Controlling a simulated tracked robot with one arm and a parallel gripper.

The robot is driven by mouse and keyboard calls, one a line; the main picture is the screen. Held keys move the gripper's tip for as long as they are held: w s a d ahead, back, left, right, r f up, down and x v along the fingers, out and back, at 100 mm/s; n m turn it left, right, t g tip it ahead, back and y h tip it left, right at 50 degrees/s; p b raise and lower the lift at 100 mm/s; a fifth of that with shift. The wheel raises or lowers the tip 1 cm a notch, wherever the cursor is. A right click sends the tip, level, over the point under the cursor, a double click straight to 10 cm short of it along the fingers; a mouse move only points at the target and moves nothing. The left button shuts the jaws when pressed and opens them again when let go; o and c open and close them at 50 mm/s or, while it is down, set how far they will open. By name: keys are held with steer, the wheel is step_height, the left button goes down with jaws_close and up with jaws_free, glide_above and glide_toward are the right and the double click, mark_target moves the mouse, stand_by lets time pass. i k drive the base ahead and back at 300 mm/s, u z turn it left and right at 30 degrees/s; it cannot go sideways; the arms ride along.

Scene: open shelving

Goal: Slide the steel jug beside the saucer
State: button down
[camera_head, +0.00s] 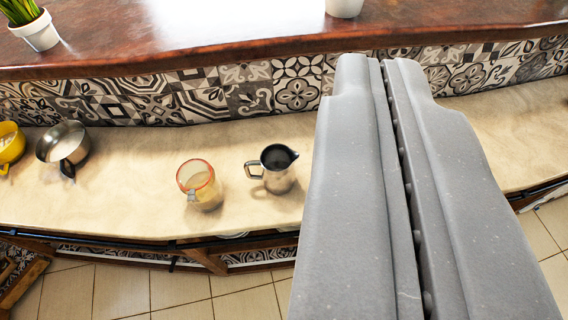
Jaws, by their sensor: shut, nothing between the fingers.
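The steel jug (277,170) stands upright on the pale shelf, with its handle to the left and its spout to the right. My gripper (376,62) is large in the foreground, just right of the jug in the picture. Its two grey fingers are shut with nothing between them, and they hide part of the shelf behind. I cannot tell whether it touches the jug, but a gap shows between them in the picture. No saucer can be made out.
A glass cup with an orange rim (202,186) stands just left of the jug. A steel pan (64,144) and a yellow pot (10,145) are at the far left. Bare shelf (125,185) lies between pan and cup. Patterned tiles (298,86) back the shelf. A potted plant (38,32) stands above.

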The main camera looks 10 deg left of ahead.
mark_target(278, 161)
steer(key=z, duration=2.85)
steer(key=k, duration=1.65)
steer(key=u, duration=2.2)
steer(key=i, duration=1)
steer(key=z, duration=0.05)
